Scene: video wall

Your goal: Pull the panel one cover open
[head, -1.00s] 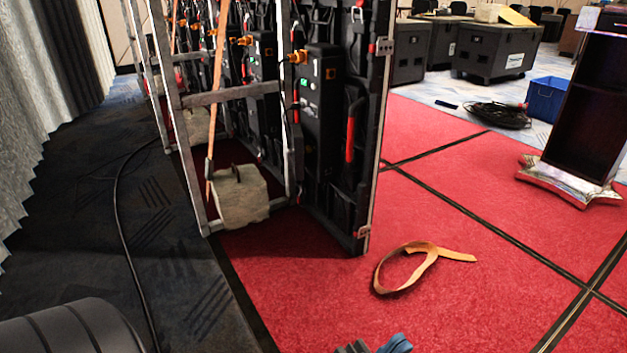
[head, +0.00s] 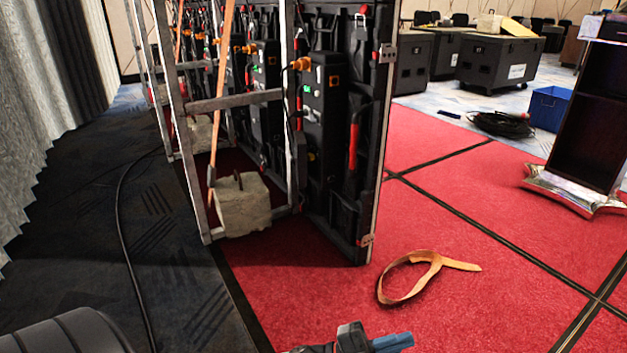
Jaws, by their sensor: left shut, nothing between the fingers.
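The back of the video wall stands left of centre. Its nearest panel (head: 345,80) is black, with a red handle (head: 352,146) near its right edge. A black box with orange plugs and small lights, the likely cover (head: 322,115), sits on this panel and looks closed. My left gripper (head: 392,342) shows at the bottom edge, with blue fingertips together and nothing between them. It is low in front of the wall, well apart from the panel. My right gripper is out of view.
A metal frame (head: 235,101) with an orange strap and a stone-like weight (head: 243,207) stands left of the panel. An orange strap loop (head: 408,283) lies on the red floor. A black cable (head: 122,230) runs along the dark carpet. A dark lectern (head: 590,115) stands right.

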